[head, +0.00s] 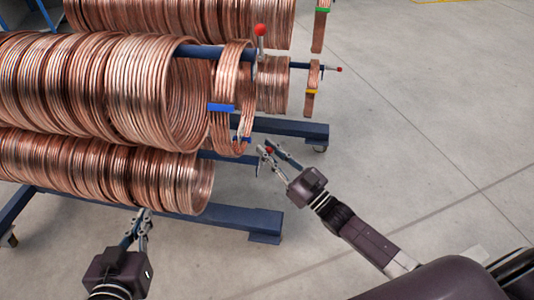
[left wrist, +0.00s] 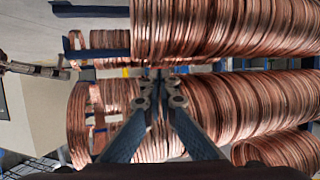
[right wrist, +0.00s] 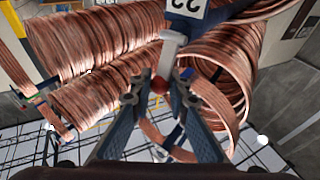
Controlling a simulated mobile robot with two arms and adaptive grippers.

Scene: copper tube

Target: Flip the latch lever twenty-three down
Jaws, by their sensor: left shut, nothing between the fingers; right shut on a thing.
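A latch lever with a red ball knob (right wrist: 160,84) and a grey shaft (right wrist: 171,50) hangs off a blue bar end in the right wrist view. A white number plate (right wrist: 186,7) above it is upside down and partly cut off, so I cannot read it surely. My right gripper (right wrist: 160,82) is shut on the red knob. In the head view, my right gripper (head: 268,152) is by the end of the lower blue bar (head: 235,157). My left gripper (head: 141,214) is shut and empty, in front of the lower coils; it also shows in the left wrist view (left wrist: 157,76).
Copper coils (head: 100,90) fill the rack's bars. Another red-knobbed lever (head: 261,32) stands upright on the upper bar, and one (head: 338,69) points right farther back. Loose coils with a blue band (head: 221,107) hang above my right gripper. The floor to the right is clear.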

